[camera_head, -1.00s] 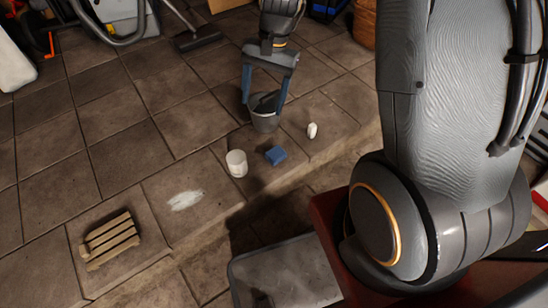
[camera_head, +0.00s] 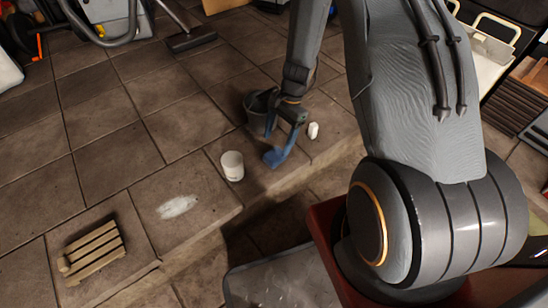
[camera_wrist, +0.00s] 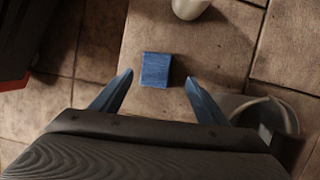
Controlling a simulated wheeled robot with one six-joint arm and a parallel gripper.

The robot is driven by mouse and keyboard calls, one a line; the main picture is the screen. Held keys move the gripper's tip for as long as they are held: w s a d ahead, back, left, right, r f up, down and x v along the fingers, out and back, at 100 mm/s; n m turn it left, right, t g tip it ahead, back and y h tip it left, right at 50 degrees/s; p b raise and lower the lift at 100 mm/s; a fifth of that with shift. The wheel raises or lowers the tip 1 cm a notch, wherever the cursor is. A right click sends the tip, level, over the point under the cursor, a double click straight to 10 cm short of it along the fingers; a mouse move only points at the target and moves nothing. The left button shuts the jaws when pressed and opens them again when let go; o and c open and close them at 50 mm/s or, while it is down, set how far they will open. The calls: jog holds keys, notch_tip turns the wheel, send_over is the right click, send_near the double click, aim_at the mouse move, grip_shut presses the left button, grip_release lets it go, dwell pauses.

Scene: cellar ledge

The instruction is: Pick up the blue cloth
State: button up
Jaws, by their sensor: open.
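The blue cloth (camera_wrist: 156,70) lies flat on the tiled ledge as a small folded square. In the wrist view it sits just ahead of my fingertips and between their lines. My gripper (camera_wrist: 158,80) is open, its two blue fingers apart and empty. In the head view my gripper (camera_head: 282,146) is low over the ledge at the cloth (camera_head: 273,158), and a finger partly covers the cloth. I cannot tell from there whether a finger touches it.
A white cup (camera_head: 232,166) stands left of the cloth. A grey bucket (camera_head: 257,108) is close behind my gripper, and a small white item (camera_head: 313,131) lies to the right. A wooden slatted rack (camera_head: 93,251) and a white smear (camera_head: 177,207) are farther left. The ledge drops off in front.

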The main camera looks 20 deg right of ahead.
aim_at(275, 154)
jog(key=b+x, duration=0.1)
jog(key=x, duration=0.2)
jog(key=b+x, duration=0.1)
jog(key=shift+s+f+b, duration=0.3)
jog(key=shift+s+f, duration=0.05)
jog(key=shift+r, duration=0.1)
jog(key=c, duration=1.1)
notch_tip(275, 154, up, 10)
jog(key=p, duration=0.4)
jog(key=shift+p, duration=0.4)
jog(key=shift+c, duration=0.3)
